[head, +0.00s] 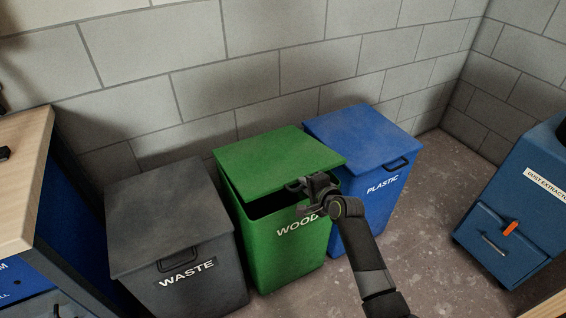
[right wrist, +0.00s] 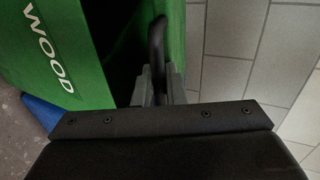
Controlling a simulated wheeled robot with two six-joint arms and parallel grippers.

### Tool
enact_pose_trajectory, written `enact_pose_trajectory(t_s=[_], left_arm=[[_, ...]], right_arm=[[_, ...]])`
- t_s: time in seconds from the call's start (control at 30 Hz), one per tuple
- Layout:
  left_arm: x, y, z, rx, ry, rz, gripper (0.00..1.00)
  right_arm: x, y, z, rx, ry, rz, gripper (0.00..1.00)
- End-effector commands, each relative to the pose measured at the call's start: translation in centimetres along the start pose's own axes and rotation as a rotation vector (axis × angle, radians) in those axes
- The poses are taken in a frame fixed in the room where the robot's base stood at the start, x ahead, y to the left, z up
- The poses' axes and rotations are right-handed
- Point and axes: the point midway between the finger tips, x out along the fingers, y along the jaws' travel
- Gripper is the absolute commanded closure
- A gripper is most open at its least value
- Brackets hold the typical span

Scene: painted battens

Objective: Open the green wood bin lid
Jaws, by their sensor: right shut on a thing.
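The green wood bin (head: 284,250) stands against the wall between two other bins, with white WOOD lettering on its front. Its green lid (head: 270,158) is tilted up at the front, and a dark gap shows beneath it. My right gripper (head: 300,196) is at the lid's front edge and hides part of the lettering. In the right wrist view, the fingers (right wrist: 157,85) are shut on the black lid handle (right wrist: 157,42), beside the green bin front (right wrist: 62,50). My left gripper is not in view.
A grey waste bin (head: 180,215) stands close on the left and a blue plastic bin (head: 372,165) close on the right, both lids down. A wood-topped bench (head: 25,165) is at far left, a blue dust extractor (head: 520,220) at far right. Floor (head: 430,240) is clear between.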

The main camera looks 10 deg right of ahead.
Motion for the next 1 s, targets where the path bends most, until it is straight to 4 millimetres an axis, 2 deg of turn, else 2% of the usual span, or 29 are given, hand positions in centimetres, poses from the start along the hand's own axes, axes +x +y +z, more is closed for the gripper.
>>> enact_pose_trajectory(t_s=[0.03, 0.6, 1.0], left_arm=[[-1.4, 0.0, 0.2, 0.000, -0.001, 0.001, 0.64], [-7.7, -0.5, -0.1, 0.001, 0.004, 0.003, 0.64], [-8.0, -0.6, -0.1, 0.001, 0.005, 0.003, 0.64]], right_arm=[[-0.4, -1.6, 0.1, 0.000, -0.001, 0.004, 1.00], [-0.9, -6.3, 0.1, -0.001, -0.001, 0.092, 1.00], [-0.8, -6.2, 0.1, 0.000, -0.001, 0.107, 1.00]])
